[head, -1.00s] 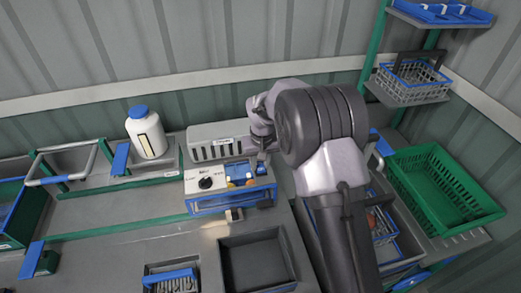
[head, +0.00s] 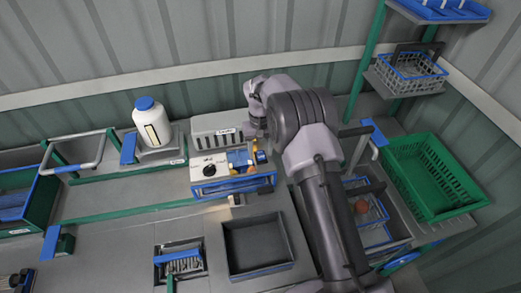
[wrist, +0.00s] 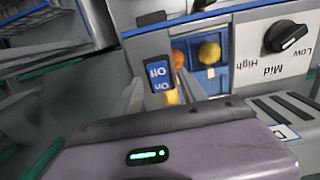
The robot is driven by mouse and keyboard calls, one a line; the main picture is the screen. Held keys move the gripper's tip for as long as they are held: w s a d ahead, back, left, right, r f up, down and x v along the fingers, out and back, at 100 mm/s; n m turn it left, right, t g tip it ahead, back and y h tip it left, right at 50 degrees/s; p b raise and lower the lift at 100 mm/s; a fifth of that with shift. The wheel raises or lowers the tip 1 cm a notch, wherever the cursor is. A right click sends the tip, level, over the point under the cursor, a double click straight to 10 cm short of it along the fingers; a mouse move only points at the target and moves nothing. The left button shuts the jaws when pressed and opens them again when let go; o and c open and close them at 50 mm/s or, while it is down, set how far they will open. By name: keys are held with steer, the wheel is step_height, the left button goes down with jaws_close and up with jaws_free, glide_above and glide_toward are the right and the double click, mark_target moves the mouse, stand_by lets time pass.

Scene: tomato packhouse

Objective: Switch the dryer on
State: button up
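The dryer (head: 222,143) is a grey slotted box at the back of the bench, with a white control panel (head: 203,162) in front. The panel has a black knob (head: 209,170), marked High, Mid and Low beside the knob (wrist: 287,37) in the wrist view. A blue On/Off rocker switch (wrist: 158,77) appears upside down in the wrist view. My gripper (wrist: 160,82) is open, its fingers on either side of the switch in the picture; contact cannot be told. In the head view my gripper (head: 259,150) is at the panel's right end, partly hidden by my arm.
Round orange (wrist: 178,57) and yellow (wrist: 209,53) things sit in a blue recess beside the switch. A white bottle (head: 152,128) stands left of the dryer. An empty dark tray (head: 258,270) lies in front, and a green crate (head: 430,175) is at right.

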mark_target(260, 153)
steer(key=shift+r, duration=0.1)
step_height(260, 153, up, 17)
steer(key=p, duration=0.2)
steer(key=shift+w+r, duration=0.15)
steer(key=shift+w, duration=0.2)
